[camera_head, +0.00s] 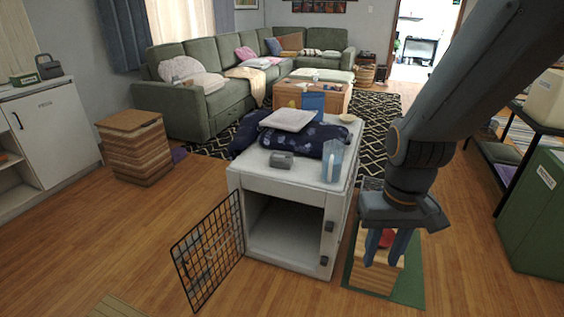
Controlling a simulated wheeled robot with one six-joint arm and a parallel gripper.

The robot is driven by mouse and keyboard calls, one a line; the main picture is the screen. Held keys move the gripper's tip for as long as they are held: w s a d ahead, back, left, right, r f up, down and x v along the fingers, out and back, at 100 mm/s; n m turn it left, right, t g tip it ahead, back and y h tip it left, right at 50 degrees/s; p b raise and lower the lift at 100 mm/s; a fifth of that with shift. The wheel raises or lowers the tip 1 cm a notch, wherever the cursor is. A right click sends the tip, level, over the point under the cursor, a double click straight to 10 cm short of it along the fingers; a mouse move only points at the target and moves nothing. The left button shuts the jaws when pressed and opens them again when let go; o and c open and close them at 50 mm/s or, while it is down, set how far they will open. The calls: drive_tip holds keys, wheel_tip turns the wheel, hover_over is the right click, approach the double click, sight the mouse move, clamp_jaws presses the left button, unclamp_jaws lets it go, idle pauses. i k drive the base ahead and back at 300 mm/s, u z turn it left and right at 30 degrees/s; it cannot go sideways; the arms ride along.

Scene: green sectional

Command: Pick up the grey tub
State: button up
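A small grey tub (281,160) lies on the top of the white pet crate (262,184), near its front left. It looks like a short rounded container. A dark blue patterned cushion is right behind it. My gripper (386,252) points down to the right of the crate, above a small wooden box, well apart from the tub. Its two blue fingers are spread. A red thing (387,238) shows between them, seemingly in or on the box; I see no grip on it.
The crate's wire door (208,250) stands open. The wooden box (377,274) is on a green mat. Floor at the front left is mostly clear.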

sight(280, 160)
drive_tip(key=u, duration=2.55)
drive_tip(key=i, duration=3.35)
drive_tip(key=z, duration=3.8)
drive_tip(key=i, duration=0.45)
drive_tip(key=u, duration=0.1)
